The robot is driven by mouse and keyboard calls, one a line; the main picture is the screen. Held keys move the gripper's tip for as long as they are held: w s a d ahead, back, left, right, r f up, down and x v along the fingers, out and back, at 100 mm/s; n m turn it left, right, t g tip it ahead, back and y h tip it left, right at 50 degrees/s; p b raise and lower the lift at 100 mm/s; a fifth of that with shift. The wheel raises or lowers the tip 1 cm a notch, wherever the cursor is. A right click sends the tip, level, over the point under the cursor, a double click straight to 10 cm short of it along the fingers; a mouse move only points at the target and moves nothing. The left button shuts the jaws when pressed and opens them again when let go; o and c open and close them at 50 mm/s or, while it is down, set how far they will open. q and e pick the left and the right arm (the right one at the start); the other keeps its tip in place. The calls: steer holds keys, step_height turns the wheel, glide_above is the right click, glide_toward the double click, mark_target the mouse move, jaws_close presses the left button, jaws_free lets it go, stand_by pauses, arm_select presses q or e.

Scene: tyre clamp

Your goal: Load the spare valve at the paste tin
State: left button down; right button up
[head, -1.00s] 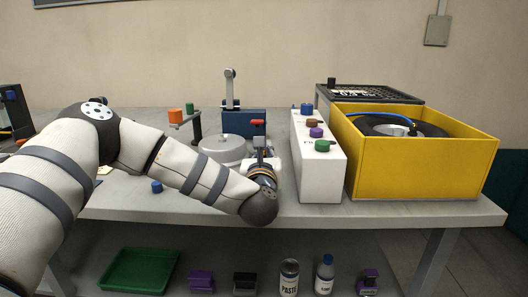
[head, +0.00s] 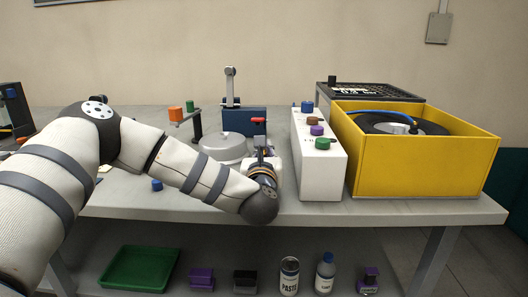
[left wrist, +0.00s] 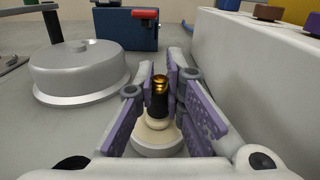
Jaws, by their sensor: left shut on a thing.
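My left gripper (head: 262,158) is low over the bench, beside the white box with coloured knobs. It also shows in the left wrist view (left wrist: 165,92), where its purple-padded fingers are shut on a small upright black valve (left wrist: 157,104) with a brass top. A cream round base (left wrist: 158,137) is under the valve; whether the valve touches it I cannot tell. The valve is too small to make out in the head view. The paste tin (head: 289,277) stands upright on the lower shelf, well below the gripper. My right gripper is not in view.
The white box (head: 318,168) stands close right of the gripper, the yellow crate (head: 425,171) beyond it. A grey round lidded pot (head: 222,148) and a blue box (head: 243,121) with a red handle are behind. A clear bottle (head: 325,274) stands beside the tin; a green tray (head: 140,268) is further left.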

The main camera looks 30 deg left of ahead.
arm_select(q)
step_height(320, 180, up, 7)
steer(key=shift+r+p, duration=0.1)
steer(key=shift+p, duration=1)
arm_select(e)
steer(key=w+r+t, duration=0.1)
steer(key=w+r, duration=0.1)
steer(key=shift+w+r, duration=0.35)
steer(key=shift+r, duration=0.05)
arm_select(q)
steer(key=shift+f, duration=0.2)
